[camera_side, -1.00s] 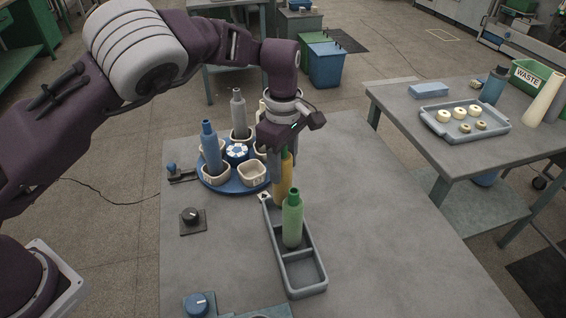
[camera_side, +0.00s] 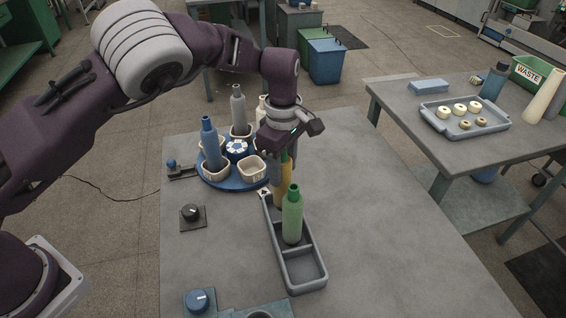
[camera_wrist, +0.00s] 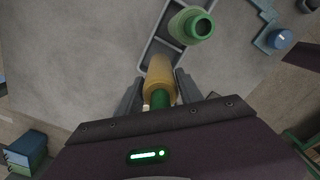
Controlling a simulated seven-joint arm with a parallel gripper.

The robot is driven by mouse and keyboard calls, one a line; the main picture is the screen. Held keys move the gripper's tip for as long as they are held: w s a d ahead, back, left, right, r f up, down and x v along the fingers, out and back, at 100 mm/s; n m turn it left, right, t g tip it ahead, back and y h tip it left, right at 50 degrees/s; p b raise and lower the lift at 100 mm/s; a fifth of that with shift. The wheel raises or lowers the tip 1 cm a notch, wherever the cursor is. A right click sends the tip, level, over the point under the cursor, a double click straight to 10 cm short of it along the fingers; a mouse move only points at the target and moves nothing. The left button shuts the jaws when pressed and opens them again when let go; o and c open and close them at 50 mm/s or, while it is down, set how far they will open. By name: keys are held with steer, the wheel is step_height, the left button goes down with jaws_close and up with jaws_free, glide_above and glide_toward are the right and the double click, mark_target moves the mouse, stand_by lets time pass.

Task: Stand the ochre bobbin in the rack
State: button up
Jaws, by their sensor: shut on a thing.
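The ochre bobbin (camera_side: 279,194) is upright between the fingers of my gripper (camera_side: 281,178), which is shut on it. Its lower end is at the far compartment of the grey rack (camera_side: 306,286); I cannot tell whether it touches the floor. The green bobbin (camera_side: 292,220) stands in the rack's middle compartment, just in front of the ochre one, and partly hides it. The near compartment is empty. In the wrist view the ochre bobbin (camera_wrist: 159,72) lies between the fingers (camera_wrist: 158,88), with the green bobbin (camera_wrist: 190,25) close to its upper right.
A blue turntable (camera_side: 232,185) left of the rack carries cups with a blue bobbin (camera_side: 211,148), a grey bobbin (camera_side: 238,110) and a cream one (camera_side: 262,108) partly hidden. Its front right cup (camera_side: 252,168) is empty. The table right of the rack is clear.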

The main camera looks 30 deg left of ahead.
steer(key=shift+f, duration=0.4)
steer(key=shift+f, duration=0.75)
stand_by(0.3)
steer(key=shift+f, duration=0.4)
steer(key=o, duration=1.3)
steer(key=shift+o, duration=0.2)
step_height(320, 180, up, 7)
steer(key=shift+r, duration=0.1)
